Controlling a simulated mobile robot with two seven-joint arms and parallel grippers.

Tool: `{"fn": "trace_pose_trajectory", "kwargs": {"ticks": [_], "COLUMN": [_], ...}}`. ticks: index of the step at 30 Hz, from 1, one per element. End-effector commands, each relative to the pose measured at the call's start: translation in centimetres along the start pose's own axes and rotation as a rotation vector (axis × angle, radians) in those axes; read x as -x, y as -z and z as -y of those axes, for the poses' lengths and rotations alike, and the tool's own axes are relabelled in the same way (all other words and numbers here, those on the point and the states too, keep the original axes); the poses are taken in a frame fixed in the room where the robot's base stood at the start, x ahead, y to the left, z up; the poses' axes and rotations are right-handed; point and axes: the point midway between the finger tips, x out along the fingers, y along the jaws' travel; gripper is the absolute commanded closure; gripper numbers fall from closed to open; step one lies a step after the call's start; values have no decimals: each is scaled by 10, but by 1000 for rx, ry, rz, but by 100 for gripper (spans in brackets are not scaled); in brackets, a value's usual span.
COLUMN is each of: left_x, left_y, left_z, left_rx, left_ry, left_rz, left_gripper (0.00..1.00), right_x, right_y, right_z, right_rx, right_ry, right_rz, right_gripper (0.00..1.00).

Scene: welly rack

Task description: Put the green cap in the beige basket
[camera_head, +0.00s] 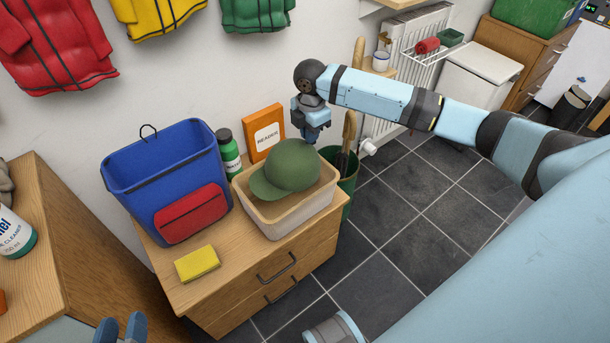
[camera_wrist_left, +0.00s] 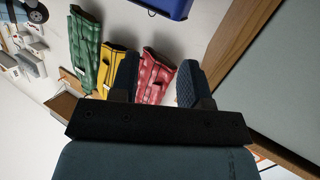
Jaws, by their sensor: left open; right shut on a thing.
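The green cap (camera_head: 288,166) is at the mouth of the beige basket (camera_head: 292,216), its brim toward the left rim. I cannot tell whether it rests inside or hangs just above the bottom. My right gripper (camera_head: 309,137) is shut on the cap's far edge; its fingertips are partly hidden by the crown. The basket stands on the wooden drawer cabinet (camera_head: 221,283). My left gripper (camera_head: 121,327) is low at the left of the head view, open and empty, away from the cap. Its spread fingers also show in the left wrist view (camera_wrist_left: 158,85).
A yellow sponge (camera_head: 197,263) lies in front. A dark green bin (camera_head: 346,181) stands at the right. The tiled floor is open there.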

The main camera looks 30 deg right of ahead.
Motion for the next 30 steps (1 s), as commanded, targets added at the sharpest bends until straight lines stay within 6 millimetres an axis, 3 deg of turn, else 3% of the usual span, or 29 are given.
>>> {"fn": "trace_pose_trajectory", "kwargs": {"ticks": [1,6,14,21,30], "left_x": [-3,-4,-3,2,4], "left_y": [3,26,42,64,73], "left_z": [-3,-14,-20,-32,-36], "left_rx": [4,19,30,50,58], "left_ry": [-14,-53,-79,-130,-145], "left_rz": [-39,-151,-225,-353,-389], "left_gripper": [57,57,57,57,57], "right_x": [-19,-56,-79,-121,-128], "right_y": [0,0,0,0,0], "right_z": [0,0,0,0,0], "right_rx": [-1,-1,0,-2,-1], "right_ry": [1,0,-1,0,-2], "right_rz": [0,0,1,0,1], "right_gripper": [100,100,100,100,100]}}
